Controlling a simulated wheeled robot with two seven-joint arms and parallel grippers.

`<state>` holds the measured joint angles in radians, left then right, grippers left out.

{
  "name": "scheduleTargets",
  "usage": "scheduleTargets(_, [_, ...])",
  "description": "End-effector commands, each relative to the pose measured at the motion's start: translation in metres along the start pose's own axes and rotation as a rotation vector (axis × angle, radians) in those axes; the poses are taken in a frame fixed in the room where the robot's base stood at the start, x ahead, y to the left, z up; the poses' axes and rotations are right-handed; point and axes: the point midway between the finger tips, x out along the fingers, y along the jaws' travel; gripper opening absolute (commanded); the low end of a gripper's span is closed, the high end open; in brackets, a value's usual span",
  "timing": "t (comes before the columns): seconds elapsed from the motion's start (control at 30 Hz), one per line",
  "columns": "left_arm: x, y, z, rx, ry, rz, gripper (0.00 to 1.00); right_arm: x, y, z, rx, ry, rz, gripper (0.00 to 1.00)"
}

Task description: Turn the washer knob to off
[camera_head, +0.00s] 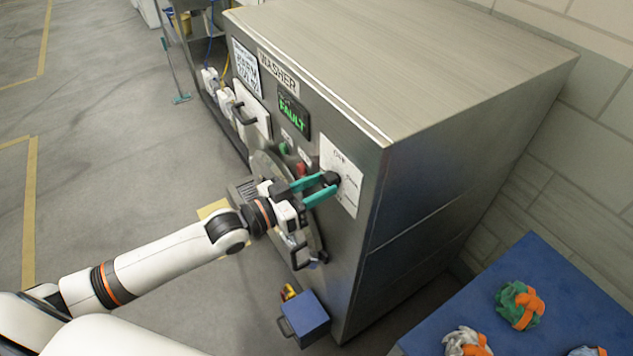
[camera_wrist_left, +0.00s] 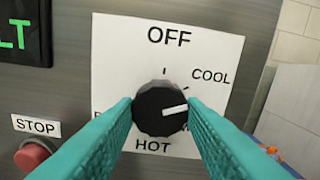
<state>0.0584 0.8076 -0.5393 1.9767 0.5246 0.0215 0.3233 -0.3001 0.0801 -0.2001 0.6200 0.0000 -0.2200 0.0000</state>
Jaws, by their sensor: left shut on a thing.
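The black washer knob (camera_head: 331,178) sits on a white dial plate (camera_head: 349,197) on the front of the steel washer (camera_head: 430,190). In the left wrist view the knob (camera_wrist_left: 160,109) has a white pointer mark aimed right and slightly up, below the COOL label. OFF (camera_wrist_left: 169,36) is at the top of the plate and HOT at the bottom. My left gripper (camera_head: 322,187) has its teal fingers on both sides of the knob, shut on it. The fingers partly hide the left and lower-right labels. My right gripper is not in view.
A green FAULT display (camera_head: 292,115) and a red STOP button (camera_wrist_left: 33,154) are left of the dial. The round washer door is behind my left wrist. A blue box (camera_head: 305,318) stands on the floor below. A blue table (camera_head: 560,290) with cloth bundles is at right.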

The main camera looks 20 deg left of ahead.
Motion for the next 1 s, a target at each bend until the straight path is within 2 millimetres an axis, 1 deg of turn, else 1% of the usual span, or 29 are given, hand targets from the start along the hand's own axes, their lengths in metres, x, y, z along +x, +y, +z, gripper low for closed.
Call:
scheduleTargets(0.03, [0.0006, -0.0004, 0.0034, -0.042, -0.004, -0.001, 0.14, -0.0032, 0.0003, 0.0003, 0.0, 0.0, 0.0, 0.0])
scheduleTargets(0.4, [0.0006, -0.0002, 0.0028, -0.394, -0.005, -0.002, 0.14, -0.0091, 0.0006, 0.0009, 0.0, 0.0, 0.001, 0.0])
scheduleTargets(1.0, [0.0006, -0.0007, 0.0024, -0.937, -0.005, -0.004, 0.14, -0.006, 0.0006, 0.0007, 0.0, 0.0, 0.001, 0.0])
